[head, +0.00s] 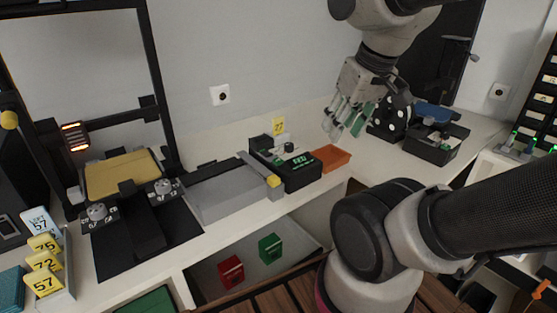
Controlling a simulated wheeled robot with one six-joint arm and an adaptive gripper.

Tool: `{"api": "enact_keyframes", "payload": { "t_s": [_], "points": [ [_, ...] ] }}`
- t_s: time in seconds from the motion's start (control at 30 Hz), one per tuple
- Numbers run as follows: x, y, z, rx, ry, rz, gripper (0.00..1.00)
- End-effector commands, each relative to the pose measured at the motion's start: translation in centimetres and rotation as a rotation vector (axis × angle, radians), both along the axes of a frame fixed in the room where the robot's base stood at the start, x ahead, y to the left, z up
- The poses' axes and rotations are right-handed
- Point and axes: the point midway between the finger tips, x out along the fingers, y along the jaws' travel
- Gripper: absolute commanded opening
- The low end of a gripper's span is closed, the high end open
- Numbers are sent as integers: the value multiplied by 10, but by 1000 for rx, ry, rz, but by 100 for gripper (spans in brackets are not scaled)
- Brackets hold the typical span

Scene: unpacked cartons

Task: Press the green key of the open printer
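An open-frame printer stands at the left, with a black upright frame (153,70), a gold bed (120,175) and a head with orange lights (75,136). Two round dials sit at its front, a left dial (97,212) and a right dial (164,187). I cannot make out a green key on it. A black control box (300,179) with a lit green display and a knob stands to its right; whether it belongs to the printer I cannot tell. My gripper (345,128) hangs right of and above this box, apart from it. It looks open and empty, with green finger pads.
A grey block (225,195) with a yellow-ended bar lies between printer and control box. An orange tray (331,156), a dotted black object (390,120) and a black bin (437,146) are to the right. Number tags (47,283) stand front left. Red (231,271) and green (271,248) boxes lie below.

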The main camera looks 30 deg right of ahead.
Motion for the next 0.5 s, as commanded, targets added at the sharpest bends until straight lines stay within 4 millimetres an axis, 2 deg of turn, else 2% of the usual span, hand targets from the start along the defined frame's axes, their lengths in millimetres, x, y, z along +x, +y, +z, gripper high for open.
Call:
{"api": "enact_keyframes", "payload": {
  "t_s": [0.03, 0.17, 0.5],
  "points": [
    [0, 0, 0, 0, 0, 0, 24],
    [0, 0, 0, 0, 0, 0, 0],
    [0, 0, 0, 0, 0, 0, 0]
  ]
}}
